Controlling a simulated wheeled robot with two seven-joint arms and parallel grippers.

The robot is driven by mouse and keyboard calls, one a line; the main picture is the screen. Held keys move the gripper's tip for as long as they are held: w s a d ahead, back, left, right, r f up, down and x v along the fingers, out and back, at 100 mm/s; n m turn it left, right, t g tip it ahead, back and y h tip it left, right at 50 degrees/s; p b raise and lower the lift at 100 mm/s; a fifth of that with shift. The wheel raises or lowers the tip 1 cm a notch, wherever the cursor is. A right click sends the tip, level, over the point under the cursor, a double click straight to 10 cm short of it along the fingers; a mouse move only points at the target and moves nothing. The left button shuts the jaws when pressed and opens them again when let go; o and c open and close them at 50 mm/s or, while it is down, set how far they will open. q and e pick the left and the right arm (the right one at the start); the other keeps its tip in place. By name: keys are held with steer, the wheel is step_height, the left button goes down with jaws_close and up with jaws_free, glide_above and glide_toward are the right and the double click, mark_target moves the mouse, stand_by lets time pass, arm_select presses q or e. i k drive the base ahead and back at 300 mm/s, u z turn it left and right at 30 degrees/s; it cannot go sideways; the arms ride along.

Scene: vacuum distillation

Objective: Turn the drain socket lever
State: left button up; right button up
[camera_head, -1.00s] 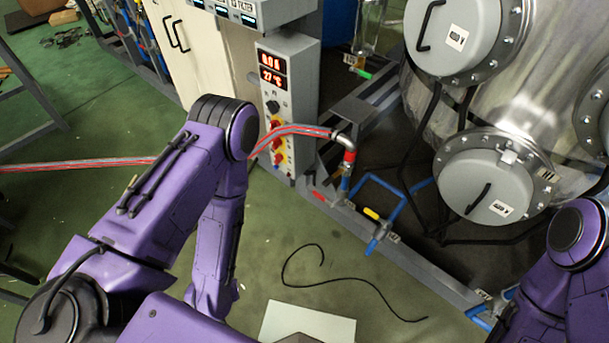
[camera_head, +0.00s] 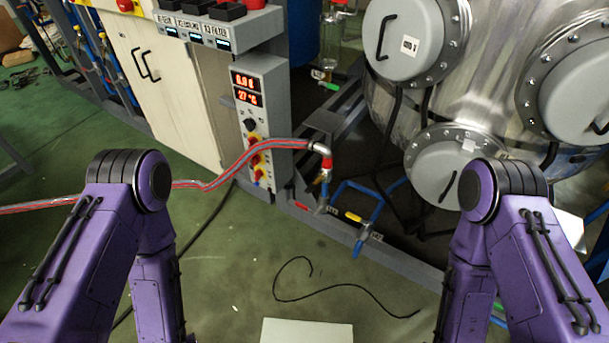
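The drain piping sits low at the foot of the steel vessel. A yellow lever (camera_head: 353,217) is on the blue pipe (camera_head: 372,208) near the frame rail. A red lever (camera_head: 302,206) is to its left on the rail. A red and grey hose (camera_head: 235,170) runs from the left to an elbow fitting (camera_head: 322,150) with a red collar above the blue piping. I cannot tell which of these is the drain socket lever. Both of my purple arms are bent in the foreground, apart from the piping. Their grippers are out of the picture.
A control box (camera_head: 262,115) with red number displays stands left of the piping. The steel vessel (camera_head: 480,75) with round grey hatches fills the right. A black cable (camera_head: 345,286) lies on the open green floor. A pale board (camera_head: 307,331) is at the bottom edge.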

mark_target(310, 188)
steer(key=i, duration=0.35)
steer(key=u, duration=0.45)
steer(key=k, duration=1.15)
steer(key=z, duration=0.75)
steer(key=i, duration=1.9)
steer(key=u, duration=0.55)
